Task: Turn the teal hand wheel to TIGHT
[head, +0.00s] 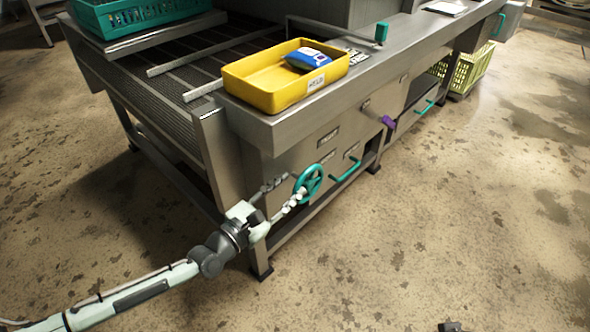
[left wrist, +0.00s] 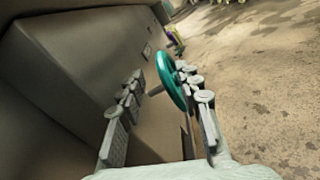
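The teal hand wheel (head: 318,173) is on the front panel of the steel machine, towards its near left end. My left gripper (head: 293,185) is at the wheel's left side, with its fingers apart. In the left wrist view the wheel (left wrist: 166,72) shows nearly edge-on between the open fingers (left wrist: 162,85), closer to the right finger. A grey shaft runs from it towards the panel. Whether a finger touches the rim I cannot tell. No TIGHT mark is readable.
A teal bar handle (head: 347,171) is just right of the wheel. A purple handle (head: 388,121) is farther along the panel. A yellow tray (head: 262,97) with a blue-and-white packet (head: 306,60) stands on top. The floor in front is mostly clear.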

